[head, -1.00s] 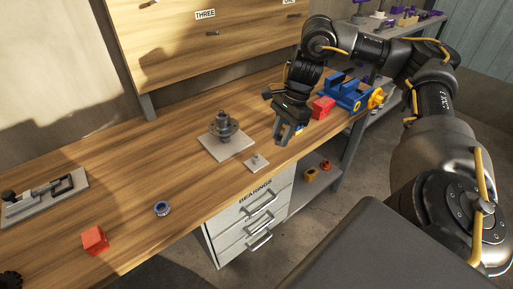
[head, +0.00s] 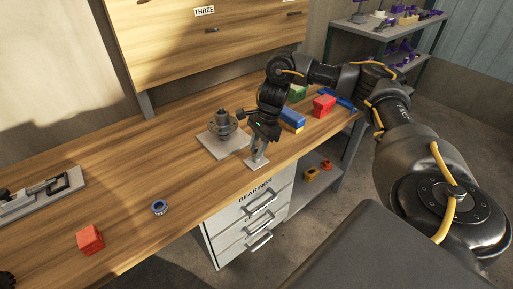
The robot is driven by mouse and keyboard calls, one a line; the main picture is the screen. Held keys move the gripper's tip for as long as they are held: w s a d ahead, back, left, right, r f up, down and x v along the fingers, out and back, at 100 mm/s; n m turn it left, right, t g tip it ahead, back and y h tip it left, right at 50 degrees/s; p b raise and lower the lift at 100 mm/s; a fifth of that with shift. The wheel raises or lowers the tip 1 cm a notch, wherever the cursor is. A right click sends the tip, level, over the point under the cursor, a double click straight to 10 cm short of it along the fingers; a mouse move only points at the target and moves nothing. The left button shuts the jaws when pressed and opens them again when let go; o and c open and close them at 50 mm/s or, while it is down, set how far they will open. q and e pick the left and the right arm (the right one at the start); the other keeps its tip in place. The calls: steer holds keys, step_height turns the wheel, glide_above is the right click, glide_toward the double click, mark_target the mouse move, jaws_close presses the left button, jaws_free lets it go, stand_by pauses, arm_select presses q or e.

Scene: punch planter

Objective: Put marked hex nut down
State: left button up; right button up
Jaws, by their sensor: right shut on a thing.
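My right gripper (head: 258,151) points down over the small pale plate (head: 253,166), whose short peg is covered by the fingers in the head view. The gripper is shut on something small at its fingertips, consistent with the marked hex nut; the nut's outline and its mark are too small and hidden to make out. I cannot tell whether it touches the peg or the plate. My left gripper is not in view.
A larger plate with a grey metal fixture (head: 222,127) stands close left of the gripper. A blue block (head: 292,118) and a red block (head: 323,105) lie to the right. A blue-grey ring (head: 160,207) and a red cube (head: 90,239) lie on open bench at left.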

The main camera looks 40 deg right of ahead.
steer(key=shift+f, duration=0.1)
steer(key=o, duration=1.1)
steer(key=shift+f, duration=0.1)
steer(key=shift+r, duration=0.3)
steer(key=shift+d+r, duration=0.15)
steer(key=shift+r, duration=0.2)
steer(key=p+v, duration=0.2)
steer(key=v, duration=0.9)
steer(key=shift+s, duration=0.1)
